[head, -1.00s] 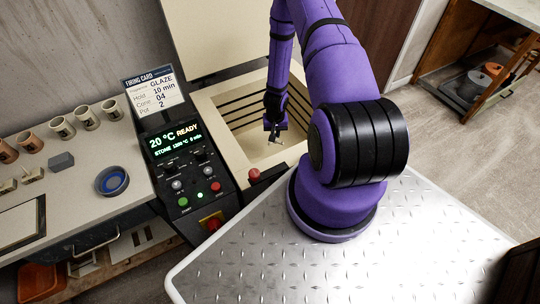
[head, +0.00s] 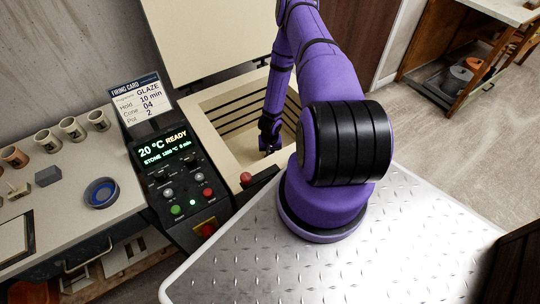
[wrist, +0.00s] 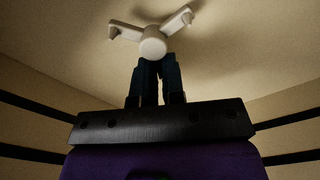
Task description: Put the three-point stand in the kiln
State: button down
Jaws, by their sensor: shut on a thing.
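The three-point stand (wrist: 153,42) is a small pale piece with arms spreading from a round hub. In the wrist view my gripper (wrist: 156,68) is shut on it at the hub side, and the arms reach out beyond the fingertips. The kiln (head: 206,101) is open, a cream box with dark grooves along its inner walls. In the head view my gripper (head: 268,150) is down inside the kiln, near its front wall. The stand is hidden in that view. The wrist view shows pale kiln surfaces around the stand; whether it touches the floor I cannot tell.
The kiln lid (head: 205,38) stands raised at the back. A control panel (head: 172,165) reading 20 °C READY is left of the kiln, with a red knob (head: 246,179) at the kiln's front rim. Cups and a blue bowl (head: 101,192) are on the left bench (head: 65,225).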

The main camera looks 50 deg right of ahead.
jog(key=shift+f, duration=1.15)
jog(key=c, duration=1.2)
grip_release()
jog(key=shift+f, duration=0.1)
notch_tip(320, 180, up, 12)
jog(key=shift+r, duration=0.15)
